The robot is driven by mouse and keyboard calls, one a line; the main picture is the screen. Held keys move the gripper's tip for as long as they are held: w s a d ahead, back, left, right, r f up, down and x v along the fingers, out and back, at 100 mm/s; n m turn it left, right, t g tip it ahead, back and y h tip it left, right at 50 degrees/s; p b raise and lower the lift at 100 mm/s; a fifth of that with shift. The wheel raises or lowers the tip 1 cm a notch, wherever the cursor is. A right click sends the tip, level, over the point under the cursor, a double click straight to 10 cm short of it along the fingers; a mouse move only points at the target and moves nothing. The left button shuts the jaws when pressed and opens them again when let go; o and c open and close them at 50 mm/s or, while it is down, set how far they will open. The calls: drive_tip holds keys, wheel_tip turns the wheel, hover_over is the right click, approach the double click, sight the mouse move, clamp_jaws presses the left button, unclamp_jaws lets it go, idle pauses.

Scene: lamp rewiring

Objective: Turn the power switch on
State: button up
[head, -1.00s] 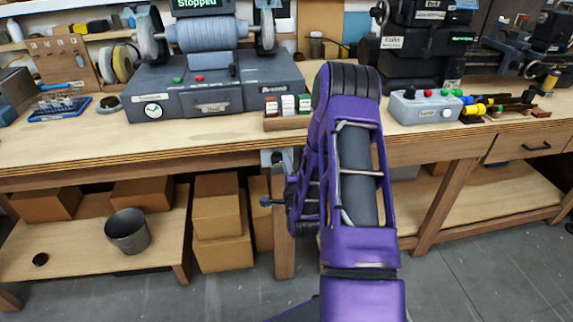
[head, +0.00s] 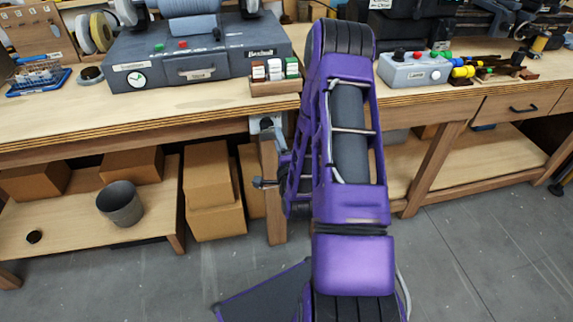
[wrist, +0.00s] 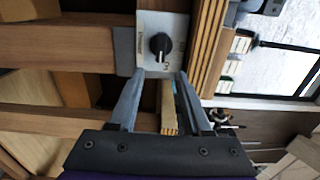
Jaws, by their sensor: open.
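The power switch (wrist: 160,46) shows in the wrist view as a black rotary knob on a pale square plate with small print. The plate is set in a grey box on the bench's wooden frame, just under the tabletop edge. My gripper (wrist: 159,84) is open and empty, its two grey fingers pointing at the plate. The fingertips lie just below the knob in the picture, one to each side of it. The knob is not between them. I cannot tell if they touch the plate.
The workbench edge (head: 130,138) runs across the head view. A grey winding machine (head: 195,68) and a grey control box (head: 415,70) stand on top. The floor in front is clear.

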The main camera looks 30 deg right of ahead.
drive_tip(key=p+v, duration=0.2)
drive_tip(key=v, duration=1)
drive_tip(key=shift+s, duration=0.1)
